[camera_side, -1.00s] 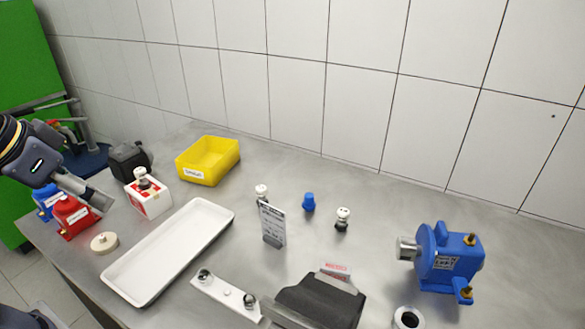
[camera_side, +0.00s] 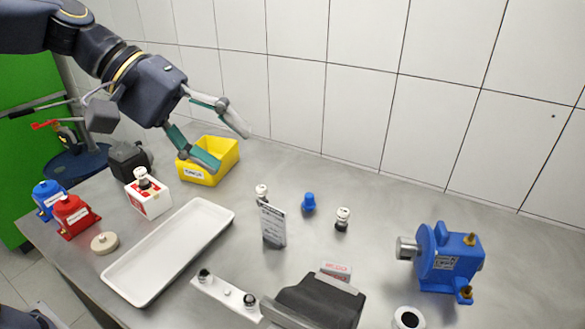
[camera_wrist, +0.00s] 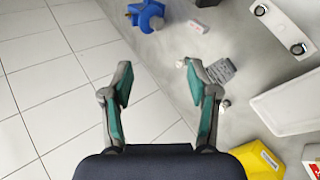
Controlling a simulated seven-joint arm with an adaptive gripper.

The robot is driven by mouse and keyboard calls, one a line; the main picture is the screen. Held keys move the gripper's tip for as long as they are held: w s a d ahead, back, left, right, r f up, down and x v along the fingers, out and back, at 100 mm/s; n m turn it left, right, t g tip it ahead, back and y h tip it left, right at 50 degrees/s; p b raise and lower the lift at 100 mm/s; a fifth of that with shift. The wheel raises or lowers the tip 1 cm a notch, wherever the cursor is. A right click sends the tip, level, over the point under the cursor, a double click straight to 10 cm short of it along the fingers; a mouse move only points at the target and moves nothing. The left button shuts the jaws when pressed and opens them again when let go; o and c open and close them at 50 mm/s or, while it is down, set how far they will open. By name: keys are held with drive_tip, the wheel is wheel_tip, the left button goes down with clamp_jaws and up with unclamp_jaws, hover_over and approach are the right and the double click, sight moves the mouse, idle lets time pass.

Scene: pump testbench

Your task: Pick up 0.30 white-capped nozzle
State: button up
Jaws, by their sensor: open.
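Two white-capped nozzles stand on the grey bench near a small placard (camera_side: 272,226). One nozzle (camera_side: 262,190) is partly hidden behind the placard; the other nozzle (camera_side: 342,219) stands to its right, with a dark lower part. A third white-topped piece (camera_side: 142,178) sits on a red and white box. No 0.30 marking is readable. My gripper (camera_side: 232,150) is open and empty, above the yellow bin and left of the two nozzles.
A yellow bin (camera_side: 229,160), a white tray (camera_side: 120,284) and a blue pump (camera_side: 450,258) stand on the bench. A blue cap-like piece (camera_side: 308,202) stands between the nozzles. The tiled wall rises behind.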

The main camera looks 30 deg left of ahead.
drive_tip(key=w+d+n+h, duration=0.35)
drive_tip(key=w+d, duration=0.25)
drive_tip(key=w, duration=0.2)
drive_tip(key=n+t+h, duration=0.3)
drive_tip(key=n+h, duration=0.2)
drive_tip(key=n, duration=0.6)
hover_over(344, 211)
drive_tip(key=v, duration=0.3)
wheel_tip(344, 211, down, 13)
wheel_tip(344, 211, down, 16)
drive_tip(key=shift+f+n+t+y, duration=0.1)
drive_tip(key=shift+n+t+y, duration=0.3)
drive_tip(key=shift+n, duration=0.85)
drive_tip(key=shift+x, duration=1.15)
drive_tip(key=shift+d, duration=0.3)
clamp_jaws()
